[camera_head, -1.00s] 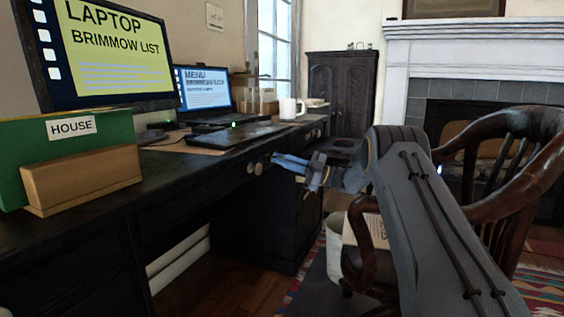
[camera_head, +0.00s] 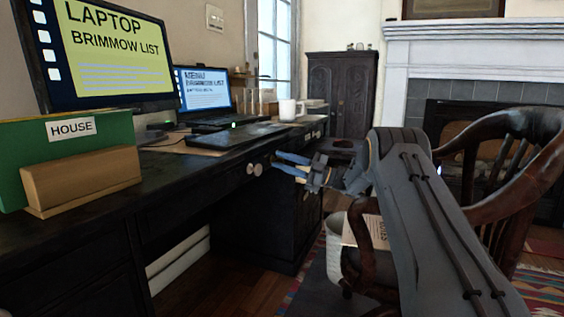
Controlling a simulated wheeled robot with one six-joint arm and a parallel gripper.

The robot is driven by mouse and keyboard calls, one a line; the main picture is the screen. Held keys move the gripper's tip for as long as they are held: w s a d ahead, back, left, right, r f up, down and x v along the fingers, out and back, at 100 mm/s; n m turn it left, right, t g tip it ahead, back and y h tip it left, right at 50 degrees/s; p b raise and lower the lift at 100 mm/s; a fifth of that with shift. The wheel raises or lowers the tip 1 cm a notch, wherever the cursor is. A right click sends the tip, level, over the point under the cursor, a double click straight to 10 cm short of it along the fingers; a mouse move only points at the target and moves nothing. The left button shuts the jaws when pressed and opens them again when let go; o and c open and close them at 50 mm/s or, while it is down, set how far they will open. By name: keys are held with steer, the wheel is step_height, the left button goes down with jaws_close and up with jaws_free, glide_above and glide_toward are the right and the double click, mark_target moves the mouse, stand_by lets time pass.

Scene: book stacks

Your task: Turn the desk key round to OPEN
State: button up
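The dark wooden desk (camera_head: 165,190) runs along the left and back, with two round pale knobs (camera_head: 254,169) on its front. My gripper (camera_head: 277,160) is at the desk front, just right of these knobs, its tips pointing left toward the desk. Its two slim fingers show as separate prongs, one above the other, with a narrow gap. I cannot make out the desk key or an OPEN marking. Anything between the fingertips is too small to tell, and so is whether the tips touch the desk.
A wooden armchair (camera_head: 520,150) stands close at the right, beside my arm. A white bin (camera_head: 338,245) is under my arm. A monitor (camera_head: 110,55), a laptop (camera_head: 203,92), a white mug (camera_head: 290,109) and a green HOUSE box (camera_head: 75,150) stand on the desk.

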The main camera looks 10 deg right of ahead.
steer(key=p+v, duration=0.2)
steer(key=v, duration=0.5)
steer(key=shift+d, duration=0.1)
